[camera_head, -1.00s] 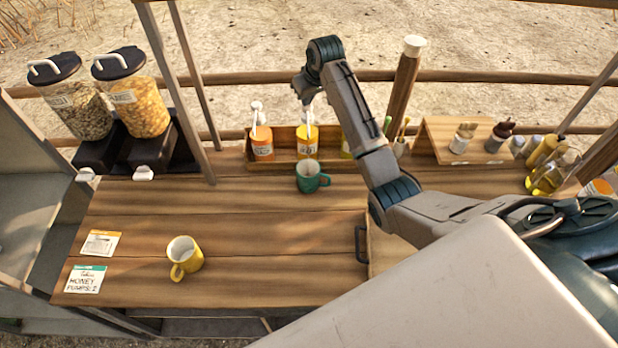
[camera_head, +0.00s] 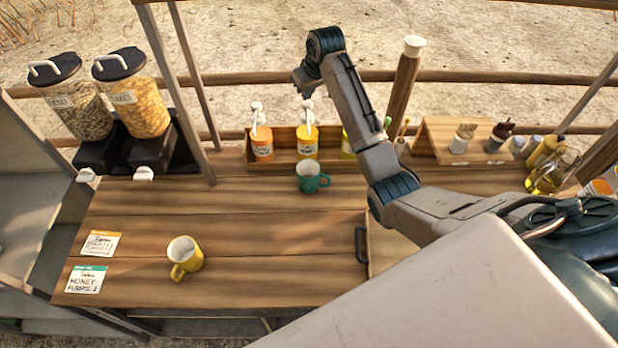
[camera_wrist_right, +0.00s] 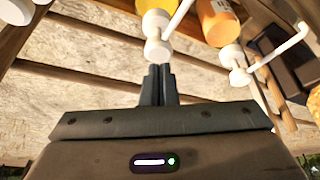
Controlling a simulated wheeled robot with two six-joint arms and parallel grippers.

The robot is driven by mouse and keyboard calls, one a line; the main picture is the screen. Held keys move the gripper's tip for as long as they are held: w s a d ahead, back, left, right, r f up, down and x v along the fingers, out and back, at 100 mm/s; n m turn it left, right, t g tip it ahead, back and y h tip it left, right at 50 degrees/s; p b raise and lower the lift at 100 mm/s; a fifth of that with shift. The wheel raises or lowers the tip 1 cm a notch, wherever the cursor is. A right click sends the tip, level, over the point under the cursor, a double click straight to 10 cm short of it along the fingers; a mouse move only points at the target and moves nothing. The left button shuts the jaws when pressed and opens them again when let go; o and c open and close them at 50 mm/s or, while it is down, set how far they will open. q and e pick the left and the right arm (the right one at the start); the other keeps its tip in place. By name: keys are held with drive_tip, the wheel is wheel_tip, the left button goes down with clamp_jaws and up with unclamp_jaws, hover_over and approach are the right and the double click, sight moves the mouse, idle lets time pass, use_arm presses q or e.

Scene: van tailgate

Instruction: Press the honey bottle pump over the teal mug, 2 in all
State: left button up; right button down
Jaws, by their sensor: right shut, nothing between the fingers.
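The teal mug (camera_head: 312,177) stands upright on the counter, directly in front of the middle pump bottle (camera_head: 307,148). That amber bottle has a white pump (camera_head: 307,106) and stands in a wooden rack; its label is too small to read, so I cannot confirm it is honey. My right gripper (camera_head: 306,92) is above this pump, small and partly hidden by its wrist. In the right wrist view, the gripper (camera_wrist_right: 160,68) is shut and empty, its tips close to the white pump head (camera_wrist_right: 157,50). I cannot tell if they touch. My left gripper is out of view.
An orange pump bottle (camera_head: 262,146) stands left of the middle one, and a yellow-green bottle (camera_head: 347,148) is partly behind my arm. The counter's middle is clear.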

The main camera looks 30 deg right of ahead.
drive_tip(key=shift+r, duration=0.1)
idle(0.3)
drive_tip(key=shift+r, duration=2.95)
drive_tip(key=shift+f, duration=0.1)
